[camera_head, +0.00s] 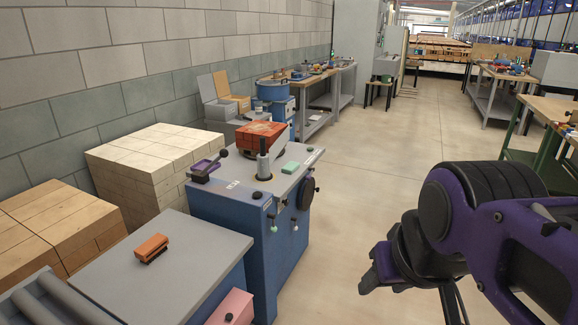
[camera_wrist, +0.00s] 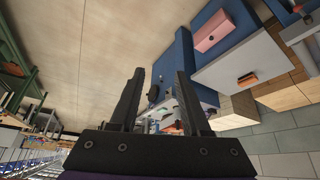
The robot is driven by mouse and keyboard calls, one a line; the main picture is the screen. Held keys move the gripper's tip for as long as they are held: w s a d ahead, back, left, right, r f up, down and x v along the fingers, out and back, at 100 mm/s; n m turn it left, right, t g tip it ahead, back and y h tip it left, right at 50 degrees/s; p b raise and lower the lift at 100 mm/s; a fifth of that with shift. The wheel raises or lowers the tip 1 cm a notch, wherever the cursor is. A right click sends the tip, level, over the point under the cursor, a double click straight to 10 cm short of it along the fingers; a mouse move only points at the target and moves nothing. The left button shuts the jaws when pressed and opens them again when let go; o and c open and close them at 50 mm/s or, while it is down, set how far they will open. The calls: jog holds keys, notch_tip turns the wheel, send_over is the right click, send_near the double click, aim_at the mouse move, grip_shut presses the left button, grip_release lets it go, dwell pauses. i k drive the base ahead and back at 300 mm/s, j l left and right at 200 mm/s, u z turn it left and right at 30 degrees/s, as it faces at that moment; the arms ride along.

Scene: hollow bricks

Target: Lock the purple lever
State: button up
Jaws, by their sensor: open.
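The purple lever (camera_head: 207,168), with a black knobbed handle angled up to the right, sits on the left part of the top of a blue machine (camera_head: 232,222). The machine also shows in the wrist view (camera_wrist: 178,62), turned over and partly behind a finger. I cannot make out the lever clearly there. My gripper (camera_head: 372,272) is at the right of the head view, over open floor and well apart from the lever. In the wrist view my gripper (camera_wrist: 158,92) has its two dark fingers spread, with nothing held between them.
A grey table with an orange block (camera_head: 151,248) stands in front. Brick stacks (camera_head: 150,165) line the wall. The floor (camera_head: 375,150) right of the machine is clear.

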aim_at(308, 177)
jog(key=i+l+u, duration=0.1)
jog(key=i+l, duration=0.25)
jog(key=i, duration=0.3)
jog(key=i+l+u, duration=0.1)
jog(key=i+l, duration=0.3)
jog(key=i, duration=0.2)
jog(key=i+l, duration=0.4)
jog(key=i, duration=0.25)
jog(key=i+l+u, duration=0.15)
jog(key=i+l, duration=0.3)
jog(key=i, duration=0.15)
jog(key=k+j+u, duration=0.2)
jog(key=k+u, duration=0.15)
jog(key=k, duration=0.15)
jog(key=k+j+u, duration=0.3)
jog(key=k, duration=0.2)
jog(key=i+l+z, duration=0.3)
jog(key=i, duration=0.2)
jog(key=i+l+z, duration=0.1)
jog(key=i+z, duration=0.25)
jog(key=i, duration=0.15)
